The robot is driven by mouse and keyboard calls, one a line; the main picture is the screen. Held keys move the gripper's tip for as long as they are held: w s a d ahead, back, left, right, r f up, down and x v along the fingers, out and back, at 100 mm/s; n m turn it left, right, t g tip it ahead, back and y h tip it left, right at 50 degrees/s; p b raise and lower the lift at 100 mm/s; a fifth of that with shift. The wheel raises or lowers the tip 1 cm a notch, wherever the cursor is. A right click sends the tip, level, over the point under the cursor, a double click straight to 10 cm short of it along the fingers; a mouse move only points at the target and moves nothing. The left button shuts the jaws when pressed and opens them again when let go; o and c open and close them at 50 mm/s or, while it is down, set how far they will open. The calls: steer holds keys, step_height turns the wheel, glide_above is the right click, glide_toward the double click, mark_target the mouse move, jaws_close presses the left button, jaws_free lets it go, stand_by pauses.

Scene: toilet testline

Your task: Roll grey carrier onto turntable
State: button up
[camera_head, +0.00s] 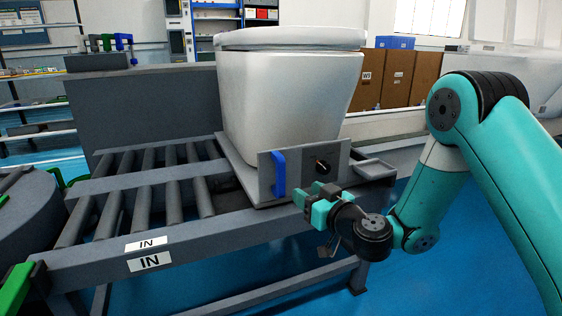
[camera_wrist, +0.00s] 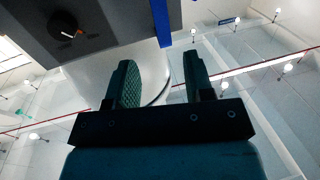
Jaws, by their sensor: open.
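The grey carrier (camera_head: 303,177) stands on the roller conveyor with a white toilet (camera_head: 287,95) upright on it. Its front plate bears a blue handle (camera_head: 279,174) and a black knob (camera_head: 322,166). The blue handle also shows at the top of the wrist view (camera_wrist: 162,22), beyond my fingers. My gripper (camera_head: 308,194) is open and empty, just in front of and a little right of the handle's lower end in the head view; whether it touches the plate is unclear. The round grey turntable (camera_head: 25,225) is at the left edge, partly out of view.
The roller conveyor (camera_head: 140,190) has bare rollers left of the carrier, towards the turntable. "IN" labels (camera_head: 150,261) mark its front rail. A grey wall (camera_head: 150,105) stands behind it. Green parts (camera_head: 14,290) show at the left end. Blue floor is free in front.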

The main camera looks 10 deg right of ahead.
mark_target(283, 176)
steer(key=shift+p+x, duration=5.65)
steer(key=shift+x, duration=0.25)
steer(key=shift+a, duration=0.1)
jaws_close()
